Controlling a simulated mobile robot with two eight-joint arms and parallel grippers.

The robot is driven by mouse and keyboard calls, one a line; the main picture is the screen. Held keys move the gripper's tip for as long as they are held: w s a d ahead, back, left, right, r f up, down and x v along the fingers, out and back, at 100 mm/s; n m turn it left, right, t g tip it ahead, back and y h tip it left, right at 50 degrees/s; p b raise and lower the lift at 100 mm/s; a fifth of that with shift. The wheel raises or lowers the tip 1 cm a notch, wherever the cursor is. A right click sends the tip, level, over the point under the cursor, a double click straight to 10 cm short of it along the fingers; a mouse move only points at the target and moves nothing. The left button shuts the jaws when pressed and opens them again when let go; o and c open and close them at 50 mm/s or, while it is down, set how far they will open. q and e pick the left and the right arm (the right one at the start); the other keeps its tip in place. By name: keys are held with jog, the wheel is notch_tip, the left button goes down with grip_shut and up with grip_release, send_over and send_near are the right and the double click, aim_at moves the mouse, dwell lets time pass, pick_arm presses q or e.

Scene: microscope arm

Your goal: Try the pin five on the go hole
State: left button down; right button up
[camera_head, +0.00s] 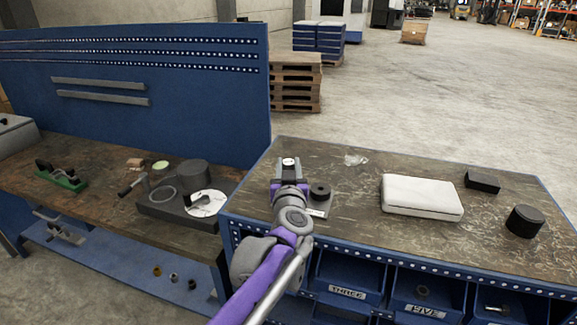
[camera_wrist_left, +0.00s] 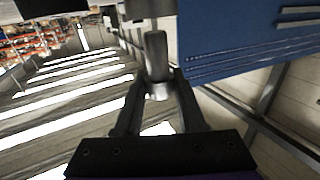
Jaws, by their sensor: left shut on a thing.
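My left gripper (camera_head: 289,172) is above the right-hand workbench, shut on a small grey metal pin (camera_head: 289,161). In the left wrist view the pin (camera_wrist_left: 156,55) stands out from between the fingers (camera_wrist_left: 157,90). Beyond its far end is a rounded grey part (camera_wrist_left: 150,8), cut by the top edge; I cannot tell if they touch. A black round piece with a central opening (camera_head: 320,190) sits on the bench just right of the gripper, above a small light plate (camera_head: 317,210). I cannot tell if it is the go hole. My right gripper is not in view.
A white case (camera_head: 422,196), a black block (camera_head: 482,182) and a black cylinder (camera_head: 525,221) stand on the right bench. Labelled blue bins (camera_head: 425,292) hang below its front edge. The left bench holds a dark fixture (camera_head: 180,208) and a green tool (camera_head: 62,178).

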pick_arm(q)
jog(key=shift+f+b, duration=0.5)
jog(key=shift+f, duration=0.2)
jog(key=shift+r, duration=0.1)
dwell(1.0)
jog(key=shift+r+p, duration=1.45)
jog(key=shift+r, duration=2)
jog(key=shift+s+f, duration=0.1)
